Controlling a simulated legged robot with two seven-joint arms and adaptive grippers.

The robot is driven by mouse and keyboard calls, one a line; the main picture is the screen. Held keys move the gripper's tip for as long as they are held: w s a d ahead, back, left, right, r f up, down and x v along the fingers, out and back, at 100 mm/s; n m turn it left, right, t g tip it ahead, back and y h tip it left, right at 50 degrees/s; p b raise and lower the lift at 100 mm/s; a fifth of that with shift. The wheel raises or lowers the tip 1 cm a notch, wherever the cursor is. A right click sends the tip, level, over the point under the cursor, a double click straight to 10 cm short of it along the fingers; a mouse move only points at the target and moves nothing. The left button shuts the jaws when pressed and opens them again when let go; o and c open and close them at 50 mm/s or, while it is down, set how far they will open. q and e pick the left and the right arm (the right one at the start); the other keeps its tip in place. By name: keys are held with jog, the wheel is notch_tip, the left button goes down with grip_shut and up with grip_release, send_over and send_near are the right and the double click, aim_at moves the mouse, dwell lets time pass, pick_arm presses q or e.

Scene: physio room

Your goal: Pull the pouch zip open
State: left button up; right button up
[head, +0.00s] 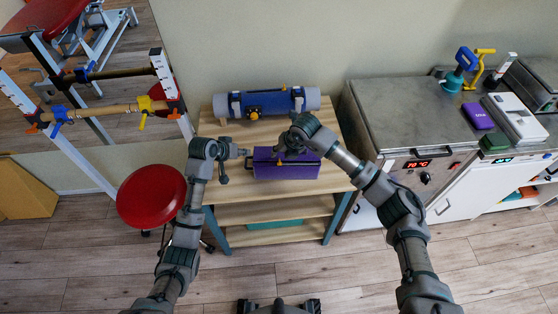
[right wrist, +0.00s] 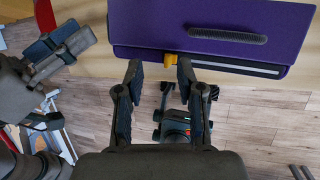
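The purple pouch (head: 287,172) lies on the wooden shelf table. In the right wrist view the pouch (right wrist: 145,25) fills the top, with a dark ribbed handle strip on it. The zip, a pale strip along its near edge, has a yellow pull (right wrist: 170,60) at its left end. My right gripper (right wrist: 160,73) is open, its two fingertips apart just short of the yellow pull, with nothing between them. In the head view my right gripper (head: 279,153) hides part of the pouch's upper edge. My left gripper (head: 247,160) is open and empty, just left of the pouch.
A blue-grey roll (head: 267,102) with straps lies behind the pouch on the table (head: 225,130). A red stool (head: 151,196) stands left. A metal-topped unit (head: 410,120) stands right, with a purple box (head: 475,116) beyond. Bare tabletop lies between roll and pouch.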

aim_at(282, 166)
jog(key=shift+f, duration=2.15)
